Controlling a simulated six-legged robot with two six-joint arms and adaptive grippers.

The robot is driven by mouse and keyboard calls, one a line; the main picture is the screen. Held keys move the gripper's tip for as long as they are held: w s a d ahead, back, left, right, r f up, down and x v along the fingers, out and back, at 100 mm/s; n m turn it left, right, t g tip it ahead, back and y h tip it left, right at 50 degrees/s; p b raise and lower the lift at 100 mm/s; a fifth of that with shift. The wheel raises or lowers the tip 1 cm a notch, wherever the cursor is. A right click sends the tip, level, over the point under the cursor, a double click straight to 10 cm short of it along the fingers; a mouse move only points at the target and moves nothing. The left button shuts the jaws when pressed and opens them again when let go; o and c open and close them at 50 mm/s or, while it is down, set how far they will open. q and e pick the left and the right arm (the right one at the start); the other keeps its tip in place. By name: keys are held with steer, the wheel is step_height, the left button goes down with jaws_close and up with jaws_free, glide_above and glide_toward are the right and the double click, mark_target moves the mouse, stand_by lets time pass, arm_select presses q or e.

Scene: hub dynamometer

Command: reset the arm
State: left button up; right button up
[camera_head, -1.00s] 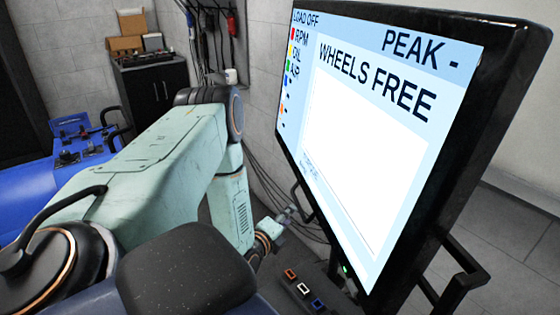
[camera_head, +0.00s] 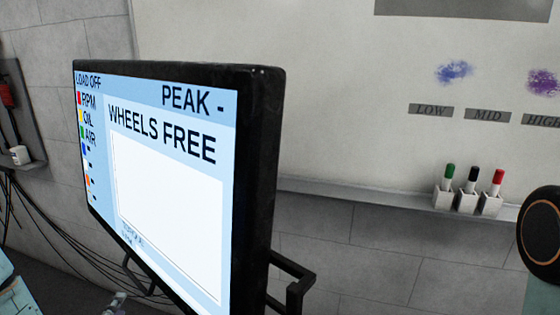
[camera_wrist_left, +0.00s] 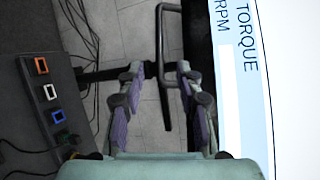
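My left gripper (camera_head: 115,303) shows only as a small part at the bottom edge of the head view, below the lower left of the large monitor (camera_head: 170,170). In the left wrist view my left gripper (camera_wrist_left: 155,88) is open, with its two fingers apart and nothing between them. A black bar handle (camera_wrist_left: 163,60) beside the monitor (camera_wrist_left: 250,120) lies beyond the fingertips. The monitor reads "LOAD OFF", "WHEELS FREE" and "PEAK -". My right gripper is not in view.
A whiteboard (camera_head: 330,100) hangs behind the monitor, with green, black and red markers (camera_head: 472,190) in white holders and purple and blue smudges above LOW, MID and HIGH labels. A dark panel (camera_wrist_left: 45,105) with orange, white and blue switches is left of the gripper. Cables hang nearby.

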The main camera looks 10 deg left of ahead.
arm_select(q)
steer(key=s+d+f+n+g+h+b, duration=0.5)
steer(key=s+d+f+n+g+b, duration=0.8)
steer(key=s+d+f, duration=1)
steer(key=s+n+g, duration=0.1)
steer(key=n, duration=0.3)
steer(key=shift+s+d, duration=0.2)
steer(key=shift+d, duration=0.2)
steer(key=shift+s+r, duration=0.1)
steer(key=shift+s, duration=0.05)
